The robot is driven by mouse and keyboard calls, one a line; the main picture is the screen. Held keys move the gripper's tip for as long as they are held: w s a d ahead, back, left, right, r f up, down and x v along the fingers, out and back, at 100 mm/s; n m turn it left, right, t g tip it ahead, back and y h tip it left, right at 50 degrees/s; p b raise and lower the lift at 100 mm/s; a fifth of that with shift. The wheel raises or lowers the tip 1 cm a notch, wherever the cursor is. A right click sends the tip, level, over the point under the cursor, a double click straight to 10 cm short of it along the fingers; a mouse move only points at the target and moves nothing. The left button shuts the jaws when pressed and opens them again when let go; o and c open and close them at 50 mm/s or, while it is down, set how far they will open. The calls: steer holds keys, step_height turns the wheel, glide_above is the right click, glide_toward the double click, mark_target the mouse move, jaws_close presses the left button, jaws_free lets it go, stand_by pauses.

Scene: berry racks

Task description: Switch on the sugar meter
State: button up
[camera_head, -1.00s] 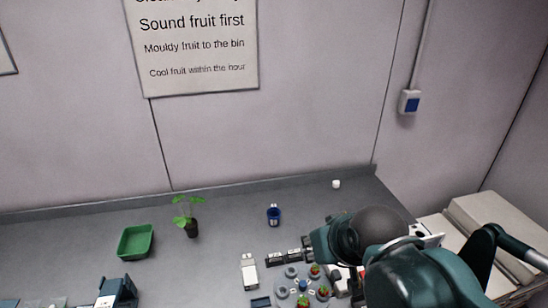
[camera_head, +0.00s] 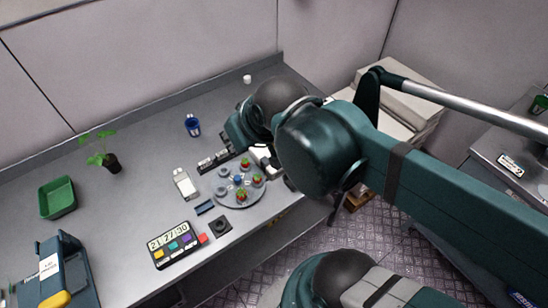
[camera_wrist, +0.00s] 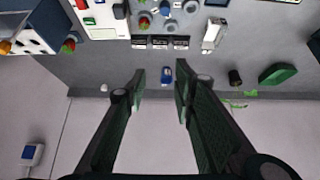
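A white handheld device (camera_head: 185,183), which looks like the sugar meter, lies on the grey counter left of the round berry disc. It also shows in the wrist view (camera_wrist: 213,35), at the top right of centre. Its switch and display are too small to make out. My gripper (camera_wrist: 160,78) is open and empty in the wrist view, its two dark fingers spread apart. It is apart from the device, which lies off to the right of the fingers there.
A round disc (camera_head: 256,194) carries several berries and cups. A row of small labelled blocks (camera_head: 214,161), a blue cup (camera_head: 192,126), a potted plant (camera_head: 111,162), a green tray (camera_head: 57,198) and a display panel (camera_head: 173,245) stand around. Counter between plant and device is clear.

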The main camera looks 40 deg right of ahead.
steer(key=shift+d, duration=0.15)
jaws_close()
steer(key=d+f+n+g+p, duration=0.2)
steer(key=d+n+p, duration=0.1)
steer(key=d+n, duration=0.6)
steer(key=d+f+n+g+p, duration=0.2)
steer(key=d+n+g+p, duration=0.1)
steer(key=d+n, duration=0.6)
steer(key=shift+s+d+f+g, duration=0.2)
steer(key=shift+s+f+g, duration=0.1)
steer(key=shift+f, duration=0.1)
